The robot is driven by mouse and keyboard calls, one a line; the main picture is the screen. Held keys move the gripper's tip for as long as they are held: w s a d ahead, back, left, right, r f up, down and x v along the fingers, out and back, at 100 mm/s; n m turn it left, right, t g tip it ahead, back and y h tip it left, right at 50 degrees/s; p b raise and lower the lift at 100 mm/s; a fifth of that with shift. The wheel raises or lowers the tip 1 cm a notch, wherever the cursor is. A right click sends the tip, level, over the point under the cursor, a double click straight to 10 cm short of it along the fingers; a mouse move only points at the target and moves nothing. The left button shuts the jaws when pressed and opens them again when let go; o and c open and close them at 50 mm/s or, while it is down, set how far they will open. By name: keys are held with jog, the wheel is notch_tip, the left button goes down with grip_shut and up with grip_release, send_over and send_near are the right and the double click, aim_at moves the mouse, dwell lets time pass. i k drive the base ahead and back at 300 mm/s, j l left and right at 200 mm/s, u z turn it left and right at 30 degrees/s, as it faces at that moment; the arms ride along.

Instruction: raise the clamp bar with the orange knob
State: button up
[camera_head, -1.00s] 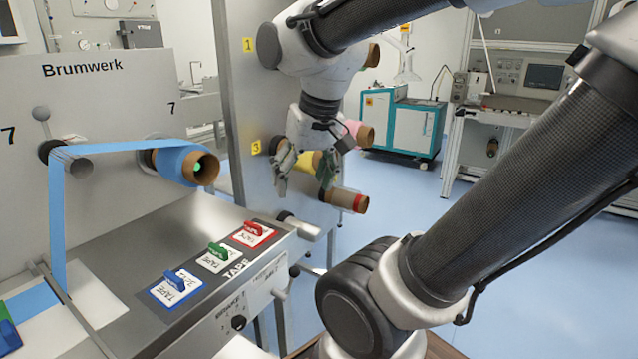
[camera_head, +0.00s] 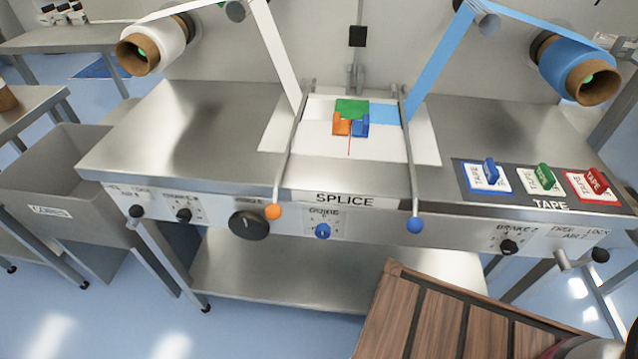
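The clamp bar with the orange knob (camera_head: 287,160) is a thin metal rod along the left side of the splice area. It runs from the back of the steel table to the front edge, where its orange knob (camera_head: 273,212) hangs just over the edge. It appears to lie down across the white sheet. A matching clamp bar with a blue knob (camera_head: 415,225) lies along the right side. Orange, green and blue blocks (camera_head: 351,110) sit between the bars. My gripper is not in view in the current head view.
The steel table (camera_head: 200,140) carries tape pads (camera_head: 540,180) at right. Below its front are a black dial (camera_head: 249,225), a blue knob (camera_head: 323,231) and a crank (camera_head: 580,260). A grey bin (camera_head: 70,175) stands left. A wooden slatted surface (camera_head: 440,320) is in the foreground.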

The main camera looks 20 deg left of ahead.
aim_at(273, 211)
jog(key=k+u, duration=0.2)
jog(key=u, duration=1.4)
jog(key=k+l+z, duration=0.35)
jog(key=i+l, duration=0.05)
jog(key=i, duration=0.05)
